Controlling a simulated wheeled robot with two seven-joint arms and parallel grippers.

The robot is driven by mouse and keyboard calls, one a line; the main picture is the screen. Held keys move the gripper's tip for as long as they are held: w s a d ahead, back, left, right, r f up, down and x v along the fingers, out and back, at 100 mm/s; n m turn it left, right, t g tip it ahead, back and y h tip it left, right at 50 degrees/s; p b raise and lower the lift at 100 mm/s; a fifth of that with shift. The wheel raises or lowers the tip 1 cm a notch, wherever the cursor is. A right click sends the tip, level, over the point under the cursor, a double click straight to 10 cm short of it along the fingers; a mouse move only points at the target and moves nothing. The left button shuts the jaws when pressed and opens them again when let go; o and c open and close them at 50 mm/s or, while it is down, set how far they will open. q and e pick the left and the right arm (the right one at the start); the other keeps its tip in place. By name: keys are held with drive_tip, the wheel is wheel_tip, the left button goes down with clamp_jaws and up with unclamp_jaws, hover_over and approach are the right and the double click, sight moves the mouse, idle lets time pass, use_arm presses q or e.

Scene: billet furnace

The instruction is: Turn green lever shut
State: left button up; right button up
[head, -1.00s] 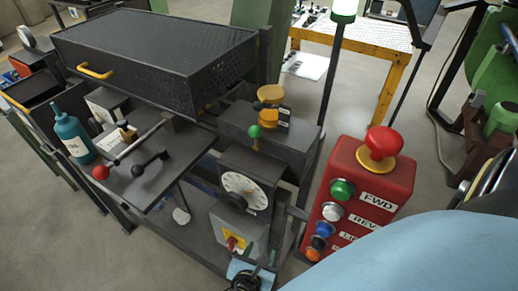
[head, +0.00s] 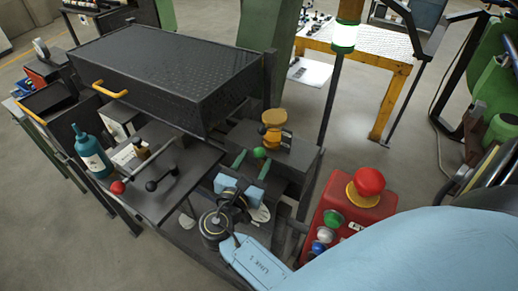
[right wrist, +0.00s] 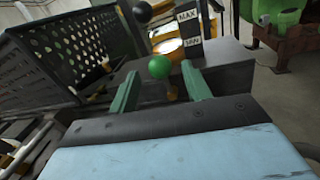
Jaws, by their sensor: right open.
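The green lever's ball knob (head: 259,153) is in front of the dark box (head: 290,150) on the machine. In the right wrist view the green ball (right wrist: 159,67) appears between the two green fingertips, near the middle. My right gripper (head: 251,161) is open, with one finger on each side of the knob in the picture. I cannot tell whether a finger touches it. The lever's stem is mostly hidden. My left gripper is not in view.
A yellow knob (head: 273,117) with a MAX/MIN plate (right wrist: 189,30) stands just behind. A black perforated hood (head: 180,60) is at the left. A red-ball lever (head: 117,187) and teal bottle (head: 90,150) are left. A red button box (head: 335,205) is right, partly behind my arm.

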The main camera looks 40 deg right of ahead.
sight(257, 157)
drive_tip(key=shift+x, duration=2)
clamp_jaws()
